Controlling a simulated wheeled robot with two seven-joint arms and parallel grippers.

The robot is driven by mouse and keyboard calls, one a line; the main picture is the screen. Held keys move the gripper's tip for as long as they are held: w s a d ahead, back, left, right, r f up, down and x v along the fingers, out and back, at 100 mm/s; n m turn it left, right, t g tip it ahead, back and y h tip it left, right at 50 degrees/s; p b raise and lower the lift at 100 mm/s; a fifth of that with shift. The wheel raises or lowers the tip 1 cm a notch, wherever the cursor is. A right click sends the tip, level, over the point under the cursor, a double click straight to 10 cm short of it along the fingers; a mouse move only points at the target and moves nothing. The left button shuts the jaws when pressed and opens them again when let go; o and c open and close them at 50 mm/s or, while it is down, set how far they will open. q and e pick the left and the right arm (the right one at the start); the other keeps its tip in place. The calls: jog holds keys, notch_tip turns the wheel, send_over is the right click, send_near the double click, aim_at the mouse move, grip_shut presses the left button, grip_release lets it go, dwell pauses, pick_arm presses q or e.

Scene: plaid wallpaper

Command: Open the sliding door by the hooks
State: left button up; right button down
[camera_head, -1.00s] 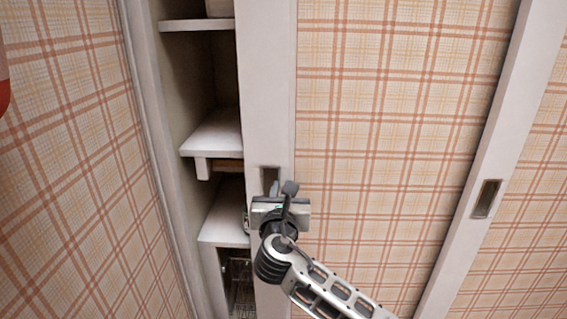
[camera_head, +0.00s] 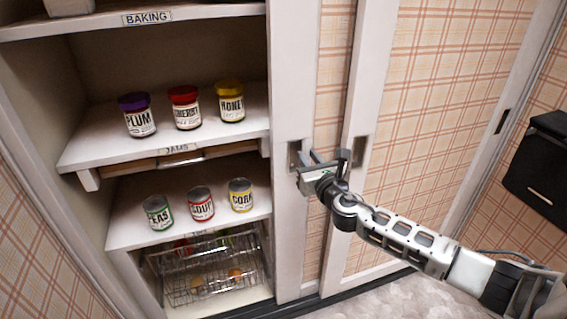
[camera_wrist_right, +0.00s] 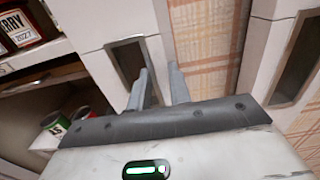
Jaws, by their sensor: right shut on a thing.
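The nearer sliding door (camera_head: 293,80) has a white frame and plaid panel, and stands slid to the right with a wide cupboard opening on its left. Its recessed pull (camera_head: 294,152) is a dark upright slot in the white frame. My right gripper (camera_head: 312,156) is at this slot, shut on the door's frame; the wrist view shows its fingers (camera_wrist_right: 160,78) beside the slot (camera_wrist_right: 128,60). The exact contact is partly hidden. A second door (camera_head: 425,130) with its own slot (camera_head: 360,150) is just to the right. My left gripper is not in view.
The open cupboard holds jars (camera_head: 186,108) on a shelf marked JAMS, cans (camera_head: 201,204) below, and a wire basket (camera_head: 205,275) at the bottom. A black box (camera_head: 537,170) is on the right wall. Carpet (camera_head: 370,297) lies in front.

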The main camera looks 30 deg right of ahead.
jog(key=shift+s+d, duration=0.15)
jog(key=shift+d, duration=1.15)
jog(key=c, duration=1.3)
grip_release()
jog(key=s, duration=0.5)
jog(key=s+a, duration=0.1)
jog(key=s, duration=0.4)
jog(key=s+a, duration=0.1)
jog(key=s, duration=0.4)
jog(key=shift+s+p, duration=0.4)
